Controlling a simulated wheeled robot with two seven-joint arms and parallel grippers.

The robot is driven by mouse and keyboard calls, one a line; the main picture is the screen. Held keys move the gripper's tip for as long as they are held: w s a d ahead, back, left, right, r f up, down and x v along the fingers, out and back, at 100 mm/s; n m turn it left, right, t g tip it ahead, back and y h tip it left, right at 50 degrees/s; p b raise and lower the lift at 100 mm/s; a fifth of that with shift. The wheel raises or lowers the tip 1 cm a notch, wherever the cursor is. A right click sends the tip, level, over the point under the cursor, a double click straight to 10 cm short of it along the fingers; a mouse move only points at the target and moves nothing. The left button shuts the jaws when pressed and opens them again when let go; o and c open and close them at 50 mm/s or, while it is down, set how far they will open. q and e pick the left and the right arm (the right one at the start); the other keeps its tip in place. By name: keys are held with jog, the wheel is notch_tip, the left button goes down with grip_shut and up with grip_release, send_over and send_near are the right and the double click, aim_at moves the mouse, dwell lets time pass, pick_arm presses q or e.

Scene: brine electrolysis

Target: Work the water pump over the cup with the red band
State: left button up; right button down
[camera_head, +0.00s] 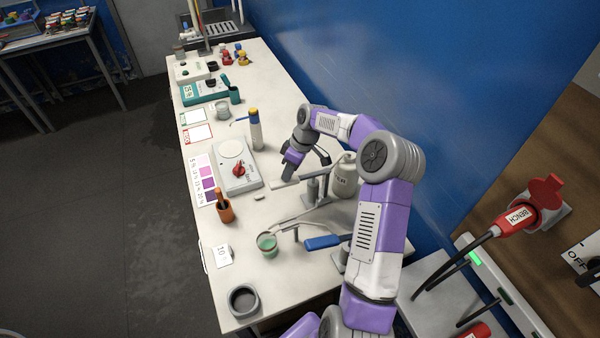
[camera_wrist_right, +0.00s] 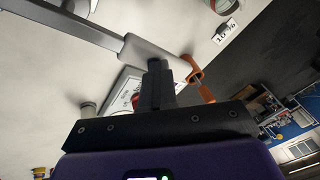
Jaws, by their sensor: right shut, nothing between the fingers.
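My right gripper (camera_head: 288,170) is shut and empty at the pale grip of a pump's grey lever (camera_head: 284,184). In the right wrist view its closed fingers (camera_wrist_right: 157,82) overlap the end of the grip (camera_wrist_right: 148,52); I cannot tell whether they touch it. This pump's grey cylinder (camera_head: 312,191) stands beside a labelled white bottle. A second pump has a blue handle (camera_head: 322,242). Thin spouts reach toward a clear cup (camera_head: 267,244) with a reddish band and green contents. The cup stands upright, and part of it shows in the right wrist view (camera_wrist_right: 222,5). My left gripper is out of view.
The white bottle (camera_head: 345,176) stands close by my right forearm. The blue wall (camera_head: 420,90) bounds the right side.

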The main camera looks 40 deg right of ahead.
aim_at(292, 179)
notch_tip(292, 179, down, 3)
jog(key=shift+r+b, duration=0.1)
jog(key=shift+b, duration=0.55)
jog(key=p+v, duration=0.2)
jog(key=v, duration=0.1)
jog(key=a+p+v, duration=0.1)
jog(key=p+v, duration=0.1)
jog(key=v, duration=0.1)
jog(key=shift+w+r, duration=0.1)
jog(key=shift+r, duration=0.05)
jog(key=shift+w+a, duration=0.1)
jog(key=shift+a, duration=0.05)
dwell(1.2)
jog(key=f+b, duration=0.1)
jog(key=f, duration=0.1)
jog(key=f+b, duration=0.2)
jog(key=f, duration=0.1)
jog(key=shift+a+f, duration=0.3)
jog(key=shift+f, duration=0.1)
jog(key=p+v, duration=0.1)
jog(key=v, duration=0.1)
jog(key=p+v, duration=0.1)
jog(key=a+p+v, duration=0.1)
jog(key=v, duration=0.1)
jog(key=shift+w+d+r+p, duration=0.15)
jog(key=shift+r+p, duration=0.25)
jog(key=shift+r, duration=0.2)
jog(key=shift+f, duration=0.1)
jog(key=shift+w, duration=0.1)
